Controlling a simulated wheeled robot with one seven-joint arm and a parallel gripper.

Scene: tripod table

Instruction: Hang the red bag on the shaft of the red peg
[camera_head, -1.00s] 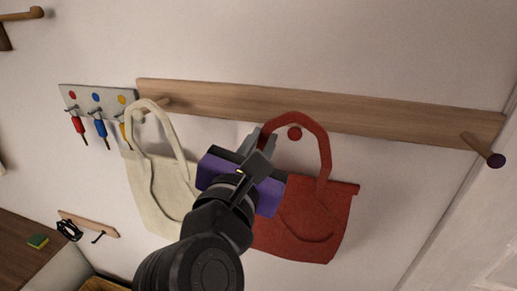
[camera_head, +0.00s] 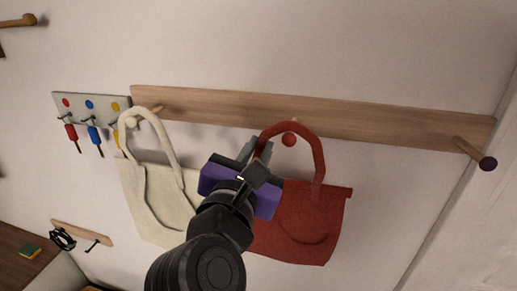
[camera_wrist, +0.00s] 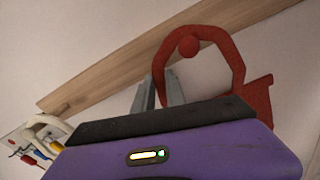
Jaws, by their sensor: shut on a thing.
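The red bag (camera_head: 297,222) hangs below my gripper in the head view, in front of the wall. My gripper (camera_head: 258,150) is shut on the left side of its handle. The handle arches up, and the red peg's round end (camera_head: 289,139) shows inside the loop, just under the top of the arch. In the wrist view the red peg (camera_wrist: 188,46) overlaps the top band of the handle (camera_wrist: 234,62), and the gripper fingers (camera_wrist: 160,92) are at the handle's left side. The peg's shaft is hidden, so I cannot tell whether the handle is around it.
A wooden rail (camera_head: 390,122) carries the pegs. A cream bag (camera_head: 150,200) hangs close on the left. A dark purple-ended peg (camera_head: 487,163) is at the far right. A small rack (camera_head: 75,107) with coloured tools is at left. Wall right of the red bag is clear.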

